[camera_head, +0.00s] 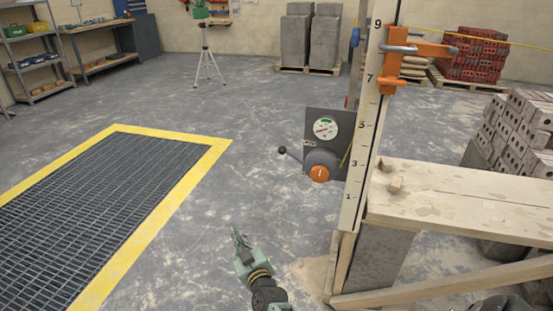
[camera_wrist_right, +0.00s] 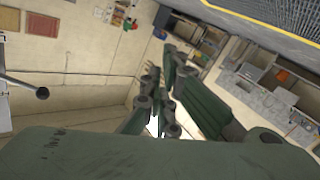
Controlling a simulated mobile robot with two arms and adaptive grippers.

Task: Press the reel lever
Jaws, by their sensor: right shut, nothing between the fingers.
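The reel lever (camera_head: 290,153) is a dark arm with a round black knob, sticking out to the left from the reel's grey hub with an orange centre (camera_head: 319,173). The reel is on a grey plate with a round dial (camera_head: 326,128), beside the numbered upright post. My right gripper (camera_head: 236,232) is shut and empty, below and left of the lever and apart from it. Its fingers (camera_wrist_right: 160,105) also show in the right wrist view, where a dark knob on a rod (camera_wrist_right: 42,93) shows at the left edge. My left gripper is out of view.
The numbered post (camera_head: 364,130) with an orange clamp (camera_head: 390,85) stands right of the reel. A wooden plank (camera_head: 460,200) on grey blocks lies to its right, with brick stacks (camera_head: 520,130) behind. A yellow-edged floor grate (camera_head: 180,133) is at left. The floor between is clear.

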